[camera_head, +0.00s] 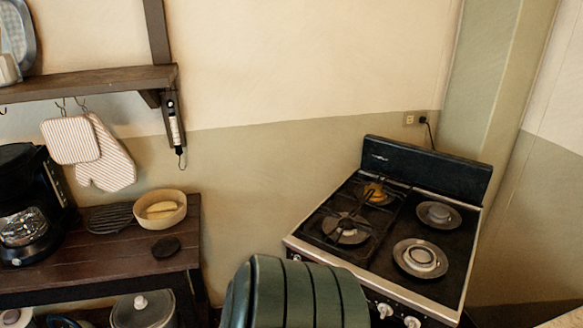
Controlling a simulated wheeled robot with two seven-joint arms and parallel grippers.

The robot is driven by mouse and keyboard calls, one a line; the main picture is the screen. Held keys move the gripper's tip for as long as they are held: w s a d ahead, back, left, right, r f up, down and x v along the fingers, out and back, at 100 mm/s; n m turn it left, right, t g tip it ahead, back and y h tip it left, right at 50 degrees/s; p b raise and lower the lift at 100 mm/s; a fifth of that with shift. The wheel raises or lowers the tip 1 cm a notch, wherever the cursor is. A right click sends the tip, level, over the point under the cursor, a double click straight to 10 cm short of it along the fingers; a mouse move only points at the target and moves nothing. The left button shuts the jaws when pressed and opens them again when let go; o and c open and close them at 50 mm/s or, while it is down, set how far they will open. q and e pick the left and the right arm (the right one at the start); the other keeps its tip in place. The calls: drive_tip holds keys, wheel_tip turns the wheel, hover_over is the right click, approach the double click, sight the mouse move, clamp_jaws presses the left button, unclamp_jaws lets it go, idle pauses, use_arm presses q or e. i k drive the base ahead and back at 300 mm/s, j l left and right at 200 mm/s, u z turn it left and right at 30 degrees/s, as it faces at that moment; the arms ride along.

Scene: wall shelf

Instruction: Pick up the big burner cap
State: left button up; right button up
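A small dark round disc (165,247), which looks like the burner cap, lies flat on the dark wooden table (120,263), near its right end. It is in front of a wooden bowl and apart from it. The stove (384,280) stands to the right with several burners. Its right front burner (420,258) and right back burner (438,215) have pale round centres and no grate over them. A black grate covers the left burners. Neither of my grippers shows in this view.
A wooden bowl (160,209) with something yellowish, a loose black grate (108,217) and a coffee maker (30,205) stand on the table. A shelf (95,82) with hanging mitts is above. A green ribbed object (295,292) fills the bottom middle.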

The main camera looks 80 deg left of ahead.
sight(166, 246)
drive_tip(key=u, duration=3.65)
drive_tip(key=i+l+u, duration=0.4)
drive_tip(key=i, duration=0.25)
drive_tip(key=i+l+u, duration=0.4)
drive_tip(key=i, duration=0.2)
